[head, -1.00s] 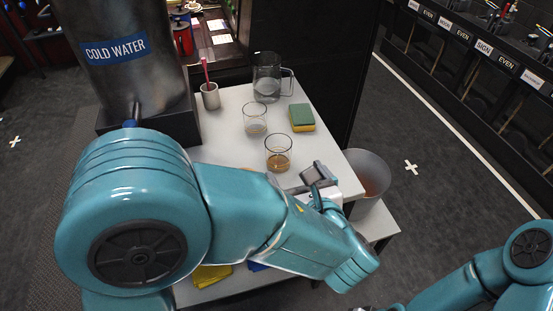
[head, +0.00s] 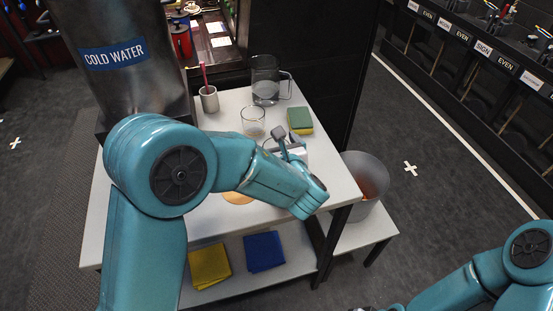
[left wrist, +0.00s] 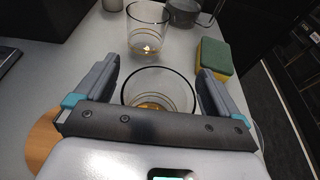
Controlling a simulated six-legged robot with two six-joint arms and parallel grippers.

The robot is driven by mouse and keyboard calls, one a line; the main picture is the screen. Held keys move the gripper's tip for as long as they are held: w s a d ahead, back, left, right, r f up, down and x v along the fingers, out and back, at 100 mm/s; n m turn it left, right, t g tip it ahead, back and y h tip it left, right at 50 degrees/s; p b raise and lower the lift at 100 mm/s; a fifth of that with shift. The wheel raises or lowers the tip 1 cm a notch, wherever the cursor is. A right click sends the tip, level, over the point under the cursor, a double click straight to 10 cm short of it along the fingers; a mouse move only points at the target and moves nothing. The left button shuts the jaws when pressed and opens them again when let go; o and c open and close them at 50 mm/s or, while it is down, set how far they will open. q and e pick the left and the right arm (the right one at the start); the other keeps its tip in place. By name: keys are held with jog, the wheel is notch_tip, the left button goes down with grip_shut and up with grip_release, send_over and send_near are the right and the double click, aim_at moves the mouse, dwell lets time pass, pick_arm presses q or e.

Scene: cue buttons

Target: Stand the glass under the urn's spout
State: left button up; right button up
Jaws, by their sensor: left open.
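The dark metal urn (head: 125,65), marked COLD WATER, stands at the table's back left; my left arm hides its spout. One clear glass (head: 254,121) stands upright mid-table; it also shows in the left wrist view (left wrist: 147,30) with a little amber at its bottom. A nearer glass (left wrist: 158,88) with amber liquid stands upright, mostly hidden by my gripper in the head view. My left gripper (head: 279,139) is open, its fingers on either side of this nearer glass; I cannot tell if they touch it. Only a sliver of my right gripper shows at the bottom edge.
A sponge (head: 300,120), a glass jug (head: 267,80) and a grey cup (head: 209,99) stand behind on the white table (head: 335,185). A round wooden disc (head: 238,198) lies near the front. Yellow (head: 210,266) and blue (head: 264,251) cloths lie on the lower shelf. A bin (head: 362,180) stands right.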

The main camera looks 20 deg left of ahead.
pick_arm(q)
jog(key=shift+r, duration=0.1)
jog(key=c, duration=1.3)
